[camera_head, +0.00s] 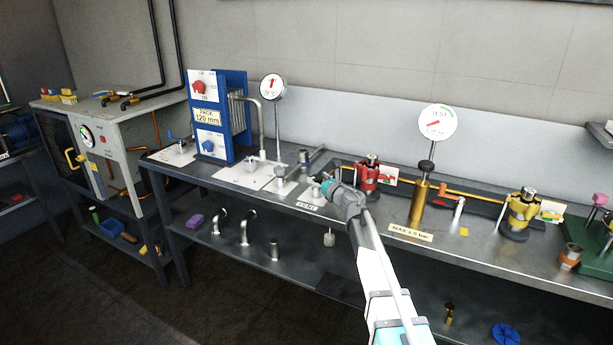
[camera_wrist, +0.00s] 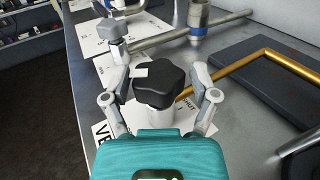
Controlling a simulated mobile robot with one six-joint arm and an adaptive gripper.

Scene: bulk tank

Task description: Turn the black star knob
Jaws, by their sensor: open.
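The black star knob (camera_wrist: 160,82) shows in the wrist view on top of a short pale stem, with a small white mark on its upper left. My gripper (camera_wrist: 163,76) is open, with one finger on each side of the knob. A narrow gap shows at the left finger; I cannot tell whether the right finger touches. In the head view my gripper (camera_head: 327,187) is over the bench at the plate marked VENT (camera_head: 308,205). My gripper mostly hides the knob there.
A grey knob (camera_wrist: 112,29) stands on a white plate at upper left in the wrist view. A brass pipe (camera_wrist: 268,57) runs along the right. In the head view a red valve (camera_head: 369,178) and brass cylinder (camera_head: 420,200) stand right of my gripper.

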